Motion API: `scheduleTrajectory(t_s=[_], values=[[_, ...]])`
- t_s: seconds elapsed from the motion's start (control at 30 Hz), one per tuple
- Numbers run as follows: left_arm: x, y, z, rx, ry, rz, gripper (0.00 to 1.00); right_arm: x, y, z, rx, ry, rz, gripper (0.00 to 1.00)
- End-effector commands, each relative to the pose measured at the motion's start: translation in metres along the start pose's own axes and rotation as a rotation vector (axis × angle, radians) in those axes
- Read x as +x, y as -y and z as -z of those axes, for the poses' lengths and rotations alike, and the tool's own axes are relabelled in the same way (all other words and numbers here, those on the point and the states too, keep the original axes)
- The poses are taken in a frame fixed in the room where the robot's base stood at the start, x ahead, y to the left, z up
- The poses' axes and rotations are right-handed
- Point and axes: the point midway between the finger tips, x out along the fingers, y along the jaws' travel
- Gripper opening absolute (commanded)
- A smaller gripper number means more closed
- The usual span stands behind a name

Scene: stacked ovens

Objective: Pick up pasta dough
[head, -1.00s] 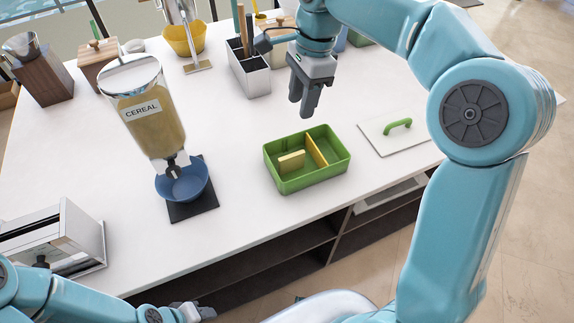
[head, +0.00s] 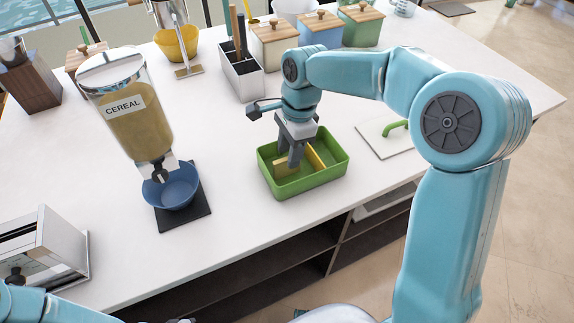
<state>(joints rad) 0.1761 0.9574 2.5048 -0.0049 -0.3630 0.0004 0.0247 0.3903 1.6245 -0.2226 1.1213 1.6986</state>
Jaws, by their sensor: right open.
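The pasta dough looks like a pale yellow block (head: 281,170) in the left part of a green open box (head: 322,182). A yellow divider (head: 316,157) stands in the box to the right of the block. My right gripper (head: 293,163) points down into the box, open, with its fingers at the block. The fingers cover part of the block, and I cannot tell whether they touch it. My left arm shows only at the bottom left edge, and its gripper is not clearly visible.
A lid with a green handle (head: 394,128) lies right of the box. A cereal dispenser (head: 134,125) stands over a blue bowl (head: 172,188) to the left. A utensil holder (head: 240,76) and wooden-lidded canisters (head: 320,30) stand behind. A toaster (head: 42,250) is at lower left.

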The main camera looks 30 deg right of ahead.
Motion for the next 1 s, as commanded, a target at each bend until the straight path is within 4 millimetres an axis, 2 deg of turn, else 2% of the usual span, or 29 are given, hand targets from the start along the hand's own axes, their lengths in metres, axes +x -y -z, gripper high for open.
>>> scheduleTrajectory(t_s=[0.2,0.3,0.57,0.63,0.7,0.73,1.0], values=[[-0.005,-0.002,0.000,0.000,0.000,0.000,0.43,0.034,0.001,-0.001,0.000,0.000,-0.007,0.43],[-0.005,-0.002,0.000,0.000,0.000,0.000,0.43,0.045,0.001,-0.001,0.000,0.000,-0.004,0.43],[-0.005,-0.002,0.000,0.000,0.000,0.000,0.43,0.050,0.001,-0.001,0.000,0.000,-0.001,0.43],[-0.005,-0.002,0.000,0.000,0.000,0.000,0.43,0.050,0.001,-0.001,0.000,0.000,-0.001,0.26],[-0.005,-0.002,0.000,0.000,0.000,0.000,0.43,0.050,0.001,-0.001,0.000,0.000,-0.001,0.04],[-0.005,-0.002,0.000,0.000,0.000,0.000,0.43,0.049,0.001,-0.001,0.000,0.000,-0.001,0.00],[-0.005,-0.002,0.000,0.000,0.000,0.000,0.43,0.049,0.001,-0.001,0.000,0.000,-0.001,0.00]])
